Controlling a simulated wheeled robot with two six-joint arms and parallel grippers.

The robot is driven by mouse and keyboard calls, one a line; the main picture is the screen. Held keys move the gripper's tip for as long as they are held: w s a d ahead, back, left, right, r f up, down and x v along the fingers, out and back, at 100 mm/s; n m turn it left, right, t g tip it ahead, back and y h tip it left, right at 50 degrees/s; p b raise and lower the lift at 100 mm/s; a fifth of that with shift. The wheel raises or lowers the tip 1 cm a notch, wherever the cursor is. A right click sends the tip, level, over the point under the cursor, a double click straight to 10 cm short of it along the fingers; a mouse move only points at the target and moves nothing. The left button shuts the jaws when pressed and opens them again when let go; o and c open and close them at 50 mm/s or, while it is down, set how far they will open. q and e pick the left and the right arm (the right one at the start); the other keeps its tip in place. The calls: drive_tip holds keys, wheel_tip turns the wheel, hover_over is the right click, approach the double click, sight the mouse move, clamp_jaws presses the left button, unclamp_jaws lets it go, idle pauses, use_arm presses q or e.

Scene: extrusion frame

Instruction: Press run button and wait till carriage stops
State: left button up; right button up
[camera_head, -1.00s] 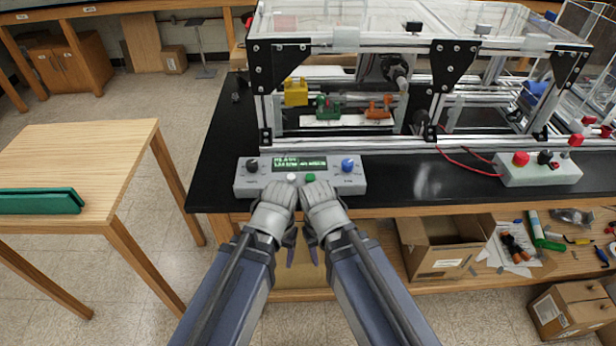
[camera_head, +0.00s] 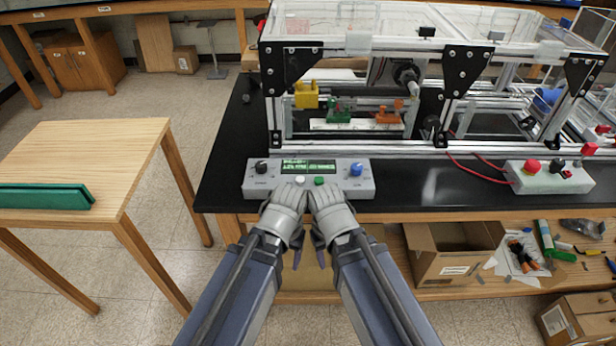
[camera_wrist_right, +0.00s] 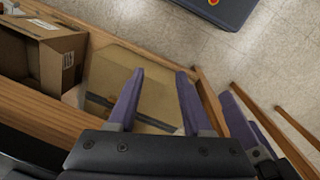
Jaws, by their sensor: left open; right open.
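The grey control box (camera_head: 361,186) sits on the black bench's front edge, with a lit green display (camera_head: 308,167), a white button (camera_head: 300,180), a green button (camera_head: 319,181) and two knobs. Which button is run is not readable. My left gripper (camera_head: 297,257) and right gripper point down side by side in front of the box. Their knuckles are close to the buttons; contact cannot be told. In the right wrist view my right gripper (camera_wrist_right: 156,100) is open and empty. Behind the box, the frame (camera_head: 360,153) holds green (camera_head: 339,112) and orange (camera_head: 389,116) parts on a rail; the carriage is not clearly identifiable.
A yellow block (camera_head: 306,95) hangs at the frame's left. A box with a red emergency-stop knob (camera_head: 531,167) stands at the bench's right. A cardboard box (camera_head: 455,265) lies on the lower shelf. A wooden table (camera_head: 110,150) stands at left.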

drive_tip(key=shift+c, duration=0.6)
drive_tip(key=shift+w+r+p, duration=0.15)
drive_tip(key=shift+r+p, duration=0.2)
drive_tip(key=shift+p, duration=0.05)
drive_tip(key=shift+c, duration=0.8)
drive_tip(key=w+r+n+p, duration=0.1)
drive_tip(key=r+p, duration=0.1)
drive_tip(key=w+r+n+p, duration=0.1)
drive_tip(key=r+p, duration=0.2)
drive_tip(key=w+a+r+n+p, duration=0.1)
drive_tip(key=r+p, duration=0.1)
drive_tip(key=shift+w+r+p, duration=0.2)
drive_tip(key=shift+r+p, duration=0.1)
clamp_jaws()
drive_tip(key=w+r+n+p, duration=0.5)
drive_tip(key=r+p, duration=0.6)
drive_tip(key=w+a+r+n+y+p, duration=0.1)
drive_tip(key=w+r+n+p, duration=0.5)
drive_tip(key=r+p, duration=0.4)
drive_tip(key=shift+w+a+r+p, duration=0.2)
drive_tip(key=shift+a+r+p, duration=0.1)
drive_tip(key=shift+r+p, duration=0.1)
